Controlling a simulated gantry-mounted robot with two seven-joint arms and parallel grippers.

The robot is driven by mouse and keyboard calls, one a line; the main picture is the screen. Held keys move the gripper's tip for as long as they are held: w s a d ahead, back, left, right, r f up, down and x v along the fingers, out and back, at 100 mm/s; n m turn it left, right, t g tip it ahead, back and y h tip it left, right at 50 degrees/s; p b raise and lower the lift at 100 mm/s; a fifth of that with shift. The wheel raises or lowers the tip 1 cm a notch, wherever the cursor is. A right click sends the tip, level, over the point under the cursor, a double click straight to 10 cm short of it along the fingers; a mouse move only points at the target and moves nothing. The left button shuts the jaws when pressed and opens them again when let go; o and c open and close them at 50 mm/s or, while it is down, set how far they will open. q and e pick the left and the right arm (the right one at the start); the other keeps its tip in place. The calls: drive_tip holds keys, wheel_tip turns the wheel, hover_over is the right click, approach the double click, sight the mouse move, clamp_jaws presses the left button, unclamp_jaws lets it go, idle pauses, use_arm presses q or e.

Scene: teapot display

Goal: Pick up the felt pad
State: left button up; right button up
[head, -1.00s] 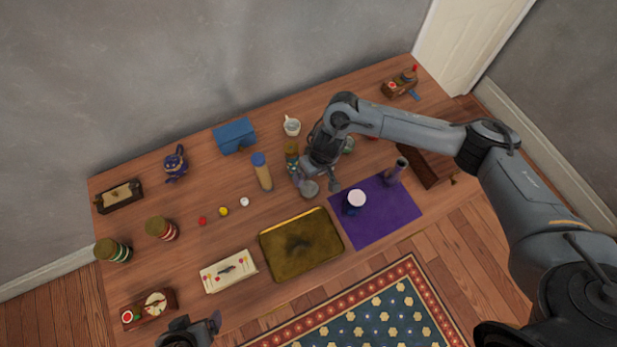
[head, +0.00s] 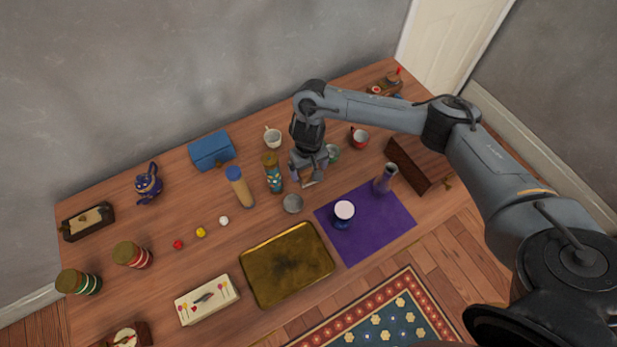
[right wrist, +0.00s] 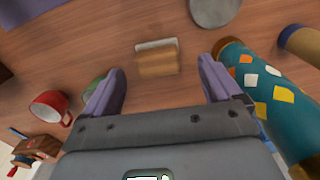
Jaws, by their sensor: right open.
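A small tan block with a pale edge, which looks like the felt pad (right wrist: 157,60), lies on the table in the right wrist view. It sits ahead of and between my two open fingers, with nothing gripped. In the head view only a pale edge of it shows below my right gripper (head: 309,178), which points down over the table behind the purple mat. My right gripper (right wrist: 162,80) is open and empty in the wrist view. I cannot tell its exact height above the pad. My left gripper is out of view.
A grey disc (head: 292,203) and a patterned cylinder (head: 273,173) stand close to the right gripper. A green cup (head: 333,153) and a red cup (head: 359,138) are on its other side. A purple mat (head: 375,232) holds a vase and a jar. A brass tray (head: 262,279) lies in front.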

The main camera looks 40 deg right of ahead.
sight(310, 176)
drive_tip(key=f+b, duration=0.1)
drive_tip(key=f, duration=0.1)
drive_tip(key=f+b, duration=0.2)
drive_tip(key=f, duration=0.1)
drive_tip(key=shift+s+d, duration=0.15)
drive_tip(key=shift+s, duration=0.05)
drive_tip(key=shift+r, duration=0.1)
drive_tip(key=shift+w, duration=0.1)
drive_tip(key=c, duration=1.1)
drive_tip(key=shift+o, duration=0.2)
wheel_tip(310, 176, up, 10)
drive_tip(key=p, duration=0.6)
